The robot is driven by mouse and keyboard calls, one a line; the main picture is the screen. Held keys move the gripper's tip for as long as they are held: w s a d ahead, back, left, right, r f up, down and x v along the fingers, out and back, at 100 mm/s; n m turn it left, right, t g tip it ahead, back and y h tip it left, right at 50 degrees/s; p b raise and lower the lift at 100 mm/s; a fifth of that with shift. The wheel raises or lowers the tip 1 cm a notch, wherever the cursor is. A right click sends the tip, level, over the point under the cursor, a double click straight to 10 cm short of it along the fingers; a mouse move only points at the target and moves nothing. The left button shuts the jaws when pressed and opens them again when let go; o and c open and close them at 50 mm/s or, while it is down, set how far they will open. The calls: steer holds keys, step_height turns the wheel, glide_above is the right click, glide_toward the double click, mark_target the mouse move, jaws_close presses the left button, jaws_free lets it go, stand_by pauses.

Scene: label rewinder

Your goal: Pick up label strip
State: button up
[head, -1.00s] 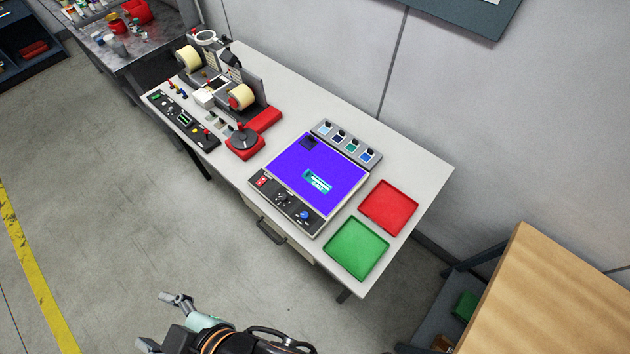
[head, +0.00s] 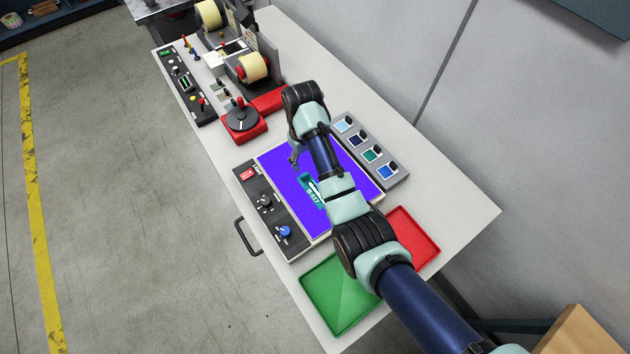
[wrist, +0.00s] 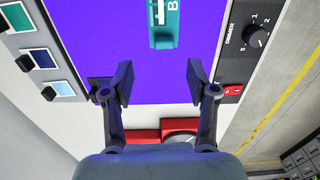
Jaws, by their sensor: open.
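The label strip is a small teal piece with white print, lying on the lit purple panel (head: 285,172). In the head view the strip (head: 311,190) is partly hidden by my arm. In the wrist view the strip (wrist: 164,24) is at the top edge, cut off by the frame. My gripper (wrist: 158,78) is open and empty over the panel, and its fingertips are apart from the strip, on the side towards the red dial. In the head view my gripper (head: 294,158) shows only partly, beside my wrist.
A green tray (head: 335,300) and a red tray (head: 425,235) lie at the panel's near end, partly behind my arm. A rack of colour swatches (head: 370,150) and a knob box (head: 265,205) flank the panel. The rewinder (head: 240,65) and red dial base (head: 240,122) stand beyond.

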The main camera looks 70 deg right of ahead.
mark_target(305, 175)
steer(key=shift+a+f, duration=0.2)
step_height(305, 175, down, 2)
steer(key=shift+a+f, duration=0.1)
steer(key=shift+a, duration=0.05)
step_height(305, 175, down, 5)
steer(key=shift+w+f+b, duration=0.1)
steer(key=shift+w+b, duration=0.05)
steer(key=shift+b, duration=0.35)
jaws_close()
